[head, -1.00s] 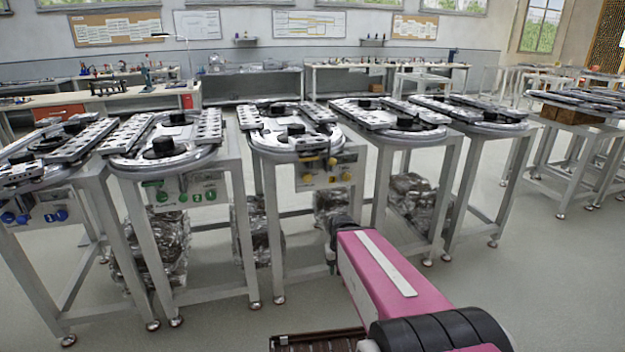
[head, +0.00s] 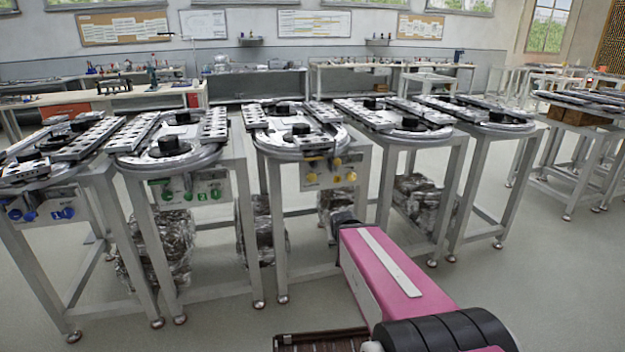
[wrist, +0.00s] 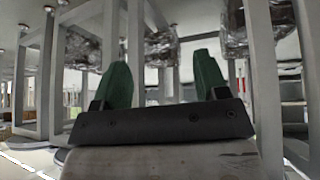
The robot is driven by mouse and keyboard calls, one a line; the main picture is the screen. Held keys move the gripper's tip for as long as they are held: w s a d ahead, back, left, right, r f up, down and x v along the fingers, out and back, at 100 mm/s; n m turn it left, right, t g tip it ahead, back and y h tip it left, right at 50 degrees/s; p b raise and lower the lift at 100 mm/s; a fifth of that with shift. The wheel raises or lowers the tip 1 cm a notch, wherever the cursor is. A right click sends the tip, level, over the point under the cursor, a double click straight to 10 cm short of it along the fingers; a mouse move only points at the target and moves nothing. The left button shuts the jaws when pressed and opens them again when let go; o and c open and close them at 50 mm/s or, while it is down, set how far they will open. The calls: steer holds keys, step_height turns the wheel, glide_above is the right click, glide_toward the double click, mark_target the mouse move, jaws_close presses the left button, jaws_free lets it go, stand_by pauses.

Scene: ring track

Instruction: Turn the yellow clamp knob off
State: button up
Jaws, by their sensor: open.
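The yellow knobs sit on the white front panel (head: 333,172) of the middle ring-track table. One yellow knob (head: 311,179) is at the panel's left, and two more, including the right one (head: 350,177), are toward its right. Their settings are too small to tell, and I cannot tell which is the clamp knob. My gripper (wrist: 160,85) shows in the wrist view with two green fingers wide apart and nothing between them. It is low, among table legs, below the panel's height.
A table with green knobs (head: 166,194) stands left of the yellow one, and one with blue knobs (head: 68,213) at far left. Foil-wrapped bundles (head: 262,228) sit beneath the tables. Metal legs (head: 277,230) stand close to my arm. Open floor (head: 560,290) lies at the right.

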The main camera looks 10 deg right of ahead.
steer(key=w+a+r+t, duration=0.2)
steer(key=w+r+t, duration=0.4)
steer(key=r, duration=0.1)
steer(key=n+t+y, duration=0.2)
steer(key=t+y, duration=0.2)
steer(key=t, duration=0.1)
glide_toward(312, 178)
steer(key=w, duration=0.3)
steer(key=w+a, duration=0.1)
steer(key=w, duration=0.6)
steer(key=shift+a, duration=0.25)
steer(key=c, duration=0.9)
